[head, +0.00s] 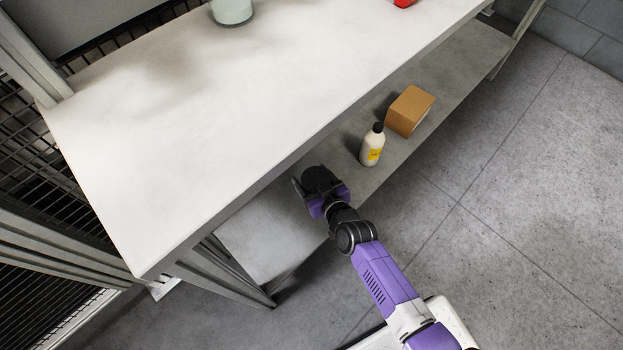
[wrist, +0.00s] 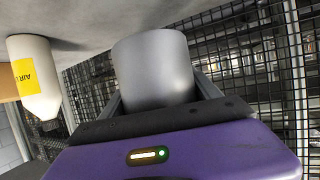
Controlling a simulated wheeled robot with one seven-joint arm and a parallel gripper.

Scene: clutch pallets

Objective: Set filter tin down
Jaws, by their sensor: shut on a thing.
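The filter tin (wrist: 153,68) is a plain grey cylinder, seen close up in the wrist view. My gripper (wrist: 160,92) is shut on it, with one finger on each side. In the head view my gripper (head: 312,188) is at the lower shelf (head: 262,235), under the front edge of the upper top, left of the bottle. The wrist picture is upside down, with the shelf surface along its top. The tin's base is close to that surface; I cannot tell whether it touches. In the head view the tin is not clearly distinguishable from the dark gripper.
A white bottle with a yellow label (head: 372,147) stands on the lower shelf, with a brown box (head: 409,110) beyond it. The bottle also shows in the wrist view (wrist: 35,85). The shelf left of my gripper is clear. The upper top (head: 200,120) overhangs.

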